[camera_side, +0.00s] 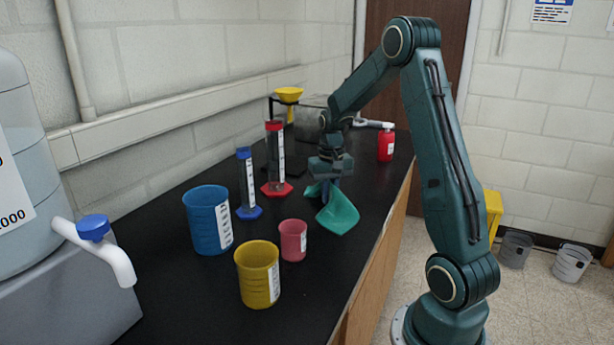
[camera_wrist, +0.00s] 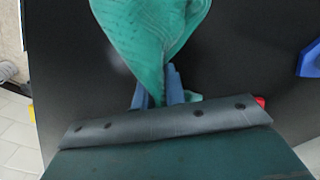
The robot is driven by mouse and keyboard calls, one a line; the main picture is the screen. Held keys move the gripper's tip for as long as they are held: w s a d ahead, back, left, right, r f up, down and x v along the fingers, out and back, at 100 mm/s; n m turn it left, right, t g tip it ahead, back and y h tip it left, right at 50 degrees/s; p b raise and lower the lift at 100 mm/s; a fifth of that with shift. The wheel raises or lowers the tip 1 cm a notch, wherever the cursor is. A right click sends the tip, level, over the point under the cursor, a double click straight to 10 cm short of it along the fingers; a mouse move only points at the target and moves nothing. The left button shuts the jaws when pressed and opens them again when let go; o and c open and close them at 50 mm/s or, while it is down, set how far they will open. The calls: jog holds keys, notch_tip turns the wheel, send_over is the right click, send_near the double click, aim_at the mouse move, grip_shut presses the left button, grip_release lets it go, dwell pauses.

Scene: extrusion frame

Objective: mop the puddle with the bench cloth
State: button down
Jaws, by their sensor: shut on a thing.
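The green bench cloth (camera_side: 339,212) hangs bunched from my gripper (camera_side: 325,186) at the right side of the black bench, its lower part at or just above the bench top. In the wrist view the cloth (camera_wrist: 150,40) spreads out beyond the fingers, and its gathered part sits between the two blue fingertips of my gripper (camera_wrist: 160,88). My gripper is shut on it. I cannot make out the puddle clearly; a faint pale patch (camera_wrist: 112,52) beside the cloth in the wrist view may be part of it.
Blue (camera_side: 208,220), yellow (camera_side: 257,274) and pink beakers (camera_side: 293,241) stand in front and left of the cloth. Blue (camera_side: 247,183) and red cylinders (camera_side: 275,160) stand behind left. A red bottle (camera_side: 386,145) is farther back. The bench edge runs close on the right.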

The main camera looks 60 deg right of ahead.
jog(key=shift+d+r, duration=0.15)
jog(key=shift+d, duration=0.05)
notch_tip(320, 180, up, 11)
dwell(0.4)
